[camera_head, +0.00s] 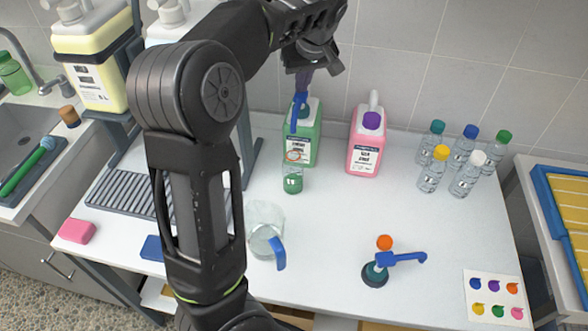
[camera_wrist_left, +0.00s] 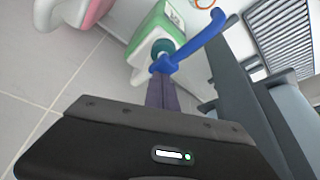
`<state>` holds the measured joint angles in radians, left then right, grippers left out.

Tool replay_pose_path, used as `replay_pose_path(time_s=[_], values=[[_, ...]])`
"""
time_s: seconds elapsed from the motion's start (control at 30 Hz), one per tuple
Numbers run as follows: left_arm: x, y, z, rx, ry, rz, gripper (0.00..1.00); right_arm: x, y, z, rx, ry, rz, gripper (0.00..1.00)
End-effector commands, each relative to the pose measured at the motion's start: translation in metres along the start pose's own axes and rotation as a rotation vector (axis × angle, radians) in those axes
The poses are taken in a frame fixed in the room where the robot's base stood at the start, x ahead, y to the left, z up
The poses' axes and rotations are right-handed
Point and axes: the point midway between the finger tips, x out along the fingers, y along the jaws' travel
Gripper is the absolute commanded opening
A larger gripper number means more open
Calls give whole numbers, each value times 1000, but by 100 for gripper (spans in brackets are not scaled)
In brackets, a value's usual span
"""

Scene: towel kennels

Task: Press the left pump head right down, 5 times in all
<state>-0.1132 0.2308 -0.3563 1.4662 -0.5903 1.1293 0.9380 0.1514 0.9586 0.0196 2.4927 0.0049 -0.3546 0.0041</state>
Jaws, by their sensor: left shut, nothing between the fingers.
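The left pump head (camera_head: 297,112) is blue with a long spout and sits on a green jug (camera_head: 306,140) at the back of the table. It also shows in the left wrist view (camera_wrist_left: 190,45), on its teal collar (camera_wrist_left: 163,47). My left gripper (camera_head: 303,84) is above this pump, pointing down, with its dark purple fingers shut and empty. In the left wrist view its fingertips (camera_wrist_left: 160,82) are right at the top of the pump head; whether they touch is hard to tell. A small clear bottle with green in its bottom (camera_head: 292,181) stands below the spout. My right gripper is out of view.
A pink jug (camera_head: 364,155) with a purple cap stands right of the green one. Several capped bottles (camera_head: 462,153) stand farther right. A clear jug (camera_head: 264,238), a loose blue pump (camera_head: 388,261) and a dotted card (camera_head: 494,295) are in front. A grey rack (camera_head: 128,194) lies left.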

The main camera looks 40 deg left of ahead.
Motion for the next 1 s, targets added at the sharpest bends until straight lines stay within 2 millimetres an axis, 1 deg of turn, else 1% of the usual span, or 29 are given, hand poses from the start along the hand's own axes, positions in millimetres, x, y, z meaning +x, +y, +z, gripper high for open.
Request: replay_pose_path(time_s=[0.03,0.2,0.37,1.0], values=[[-5,0,-2,0,-1,-1,0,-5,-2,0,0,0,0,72],[-16,0,-7,0,-1,0,0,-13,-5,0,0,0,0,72],[-23,0,-10,0,0,0,0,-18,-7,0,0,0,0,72],[-24,0,-10,-1,1,1,0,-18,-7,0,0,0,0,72]])
